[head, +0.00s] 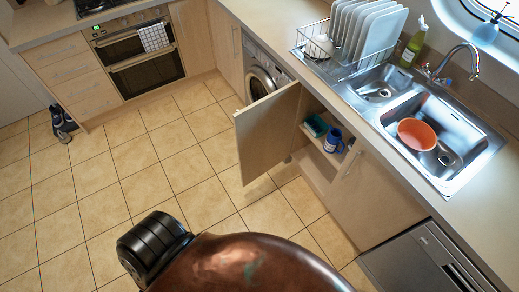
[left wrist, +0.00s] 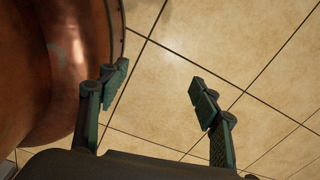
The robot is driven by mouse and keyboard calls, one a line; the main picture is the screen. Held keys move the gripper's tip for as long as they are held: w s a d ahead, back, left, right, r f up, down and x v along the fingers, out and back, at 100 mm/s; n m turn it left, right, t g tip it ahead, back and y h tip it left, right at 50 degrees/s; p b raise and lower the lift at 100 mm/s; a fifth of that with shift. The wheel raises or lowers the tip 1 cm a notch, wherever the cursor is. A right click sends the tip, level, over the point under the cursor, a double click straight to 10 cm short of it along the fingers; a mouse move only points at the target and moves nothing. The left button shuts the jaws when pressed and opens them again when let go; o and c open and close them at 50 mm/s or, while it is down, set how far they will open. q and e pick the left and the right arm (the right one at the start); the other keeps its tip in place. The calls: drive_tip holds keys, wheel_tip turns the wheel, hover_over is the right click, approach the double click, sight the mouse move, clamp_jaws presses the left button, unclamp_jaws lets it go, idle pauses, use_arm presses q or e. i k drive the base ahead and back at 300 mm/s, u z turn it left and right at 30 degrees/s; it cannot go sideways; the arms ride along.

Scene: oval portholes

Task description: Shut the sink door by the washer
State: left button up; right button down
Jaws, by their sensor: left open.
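The sink door (head: 267,132) is a pale wood panel beside the washer (head: 262,78). It stands wide open, jutting out over the floor, its hinged edge on the washer side. The open cupboard under the sink shows a blue mug (head: 333,140) and a green-blue box (head: 316,126) on a shelf. My left gripper (left wrist: 153,82) is open and empty above the floor tiles in the left wrist view; no part of the door shows there. I do not see either gripper in the head view.
A second sink cupboard door (head: 375,200) is shut. A steel appliance (head: 425,262) stands to its right. The counter holds a dish rack (head: 345,50), a soap bottle (head: 413,45) and an orange bowl (head: 417,134) in the sink.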

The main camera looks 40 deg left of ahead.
sight(264, 129)
drive_tip(key=k, duration=0.1)
drive_tip(key=u, duration=2.7)
drive_tip(key=i, duration=3.25)
drive_tip(key=z, duration=3.85)
drive_tip(key=i, duration=0.5)
drive_tip(key=z, duration=0.25)
